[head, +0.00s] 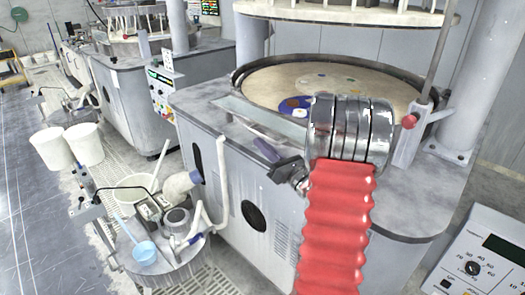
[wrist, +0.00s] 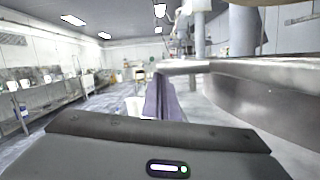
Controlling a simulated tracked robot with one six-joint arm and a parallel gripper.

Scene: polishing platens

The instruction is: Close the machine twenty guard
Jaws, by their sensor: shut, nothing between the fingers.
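The nearest polishing machine (head: 232,185) has a grey body and a round beige platen (head: 390,85) in a dark-rimmed basin. No number is readable on it. A flat, pale grey-green strip (head: 245,112), possibly its guard, lies along the front left of the basin; I cannot tell whether it is open or closed. My gripper (head: 259,144) is at the front edge of the machine top, just below this strip, with its purple fingers shut and empty. Contact is unclear. In the wrist view the fingers (wrist: 161,84) point ahead, left of a shiny metal rim (wrist: 255,88).
A red-knobbed lever (head: 408,121) stands at the basin's right. A grey drum (head: 165,262) with a blue scoop stands front left, near white buckets (head: 84,145). A control box (head: 485,255) is at lower right. The aisle floor (head: 30,215) at left is clear.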

